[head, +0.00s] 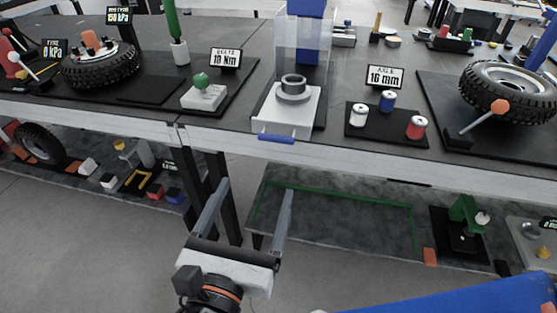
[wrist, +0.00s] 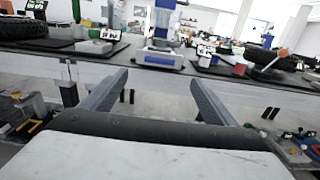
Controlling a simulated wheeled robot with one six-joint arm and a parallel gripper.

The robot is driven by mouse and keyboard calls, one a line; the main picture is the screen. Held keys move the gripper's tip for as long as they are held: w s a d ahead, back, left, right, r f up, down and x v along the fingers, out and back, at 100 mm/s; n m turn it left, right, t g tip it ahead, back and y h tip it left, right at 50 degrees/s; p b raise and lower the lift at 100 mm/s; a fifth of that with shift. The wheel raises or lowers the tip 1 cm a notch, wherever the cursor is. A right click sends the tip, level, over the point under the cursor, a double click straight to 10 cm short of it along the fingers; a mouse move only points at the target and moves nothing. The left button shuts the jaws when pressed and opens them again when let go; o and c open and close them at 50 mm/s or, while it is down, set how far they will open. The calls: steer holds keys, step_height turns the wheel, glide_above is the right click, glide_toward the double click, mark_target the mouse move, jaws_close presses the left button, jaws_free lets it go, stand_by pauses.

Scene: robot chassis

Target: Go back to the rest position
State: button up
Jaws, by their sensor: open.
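My gripper (head: 254,190) is open, with its two grey fingers spread wide and nothing between them. In the head view it is in front of the workbench (head: 200,136), over the lower shelf area. In the wrist view the fingers of my gripper (wrist: 162,78) point toward the bench edge, apart from it as far as I can tell. Between and beyond the fingers stands a press-like fixture (wrist: 161,52) with a blue column. The same fixture shows in the head view (head: 286,118) with a grey ring on its white base and a blue handle in front.
On the bench stand a left tyre (head: 100,68), a right wheel (head: 508,92), a black tray (head: 375,132) with three capped cylinders, and a green-knobbed block (head: 203,96). The lower shelf has a green-outlined area (head: 340,201), clear inside. A blue surface (head: 460,298) fills the lower right.

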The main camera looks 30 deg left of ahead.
steer(key=w+d+f+m+g+h, duration=0.25)
steer(key=w+d+m+h, duration=0.3)
steer(key=w+d, duration=0.45)
steer(key=w+d+f+m+g+h, duration=0.1)
steer(key=w+d+m+g+h, duration=0.3)
steer(key=w+d+m, duration=0.6)
steer(key=s+d+f+m+g+y, duration=0.1)
steer(key=s+d+m+g+y, duration=0.1)
steer(key=d+m, duration=0.9)
steer(key=s+d+f+m+g+y, duration=0.2)
steer(key=s+d+m+g+y, duration=0.1)
steer(key=d+m, duration=0.9)
steer(key=s+d+g, duration=0.1)
steer(key=s+d, duration=0.1)
steer(key=d, duration=0.3)
steer(key=shift+s+f, duration=0.2)
steer(key=shift+s, duration=0.05)
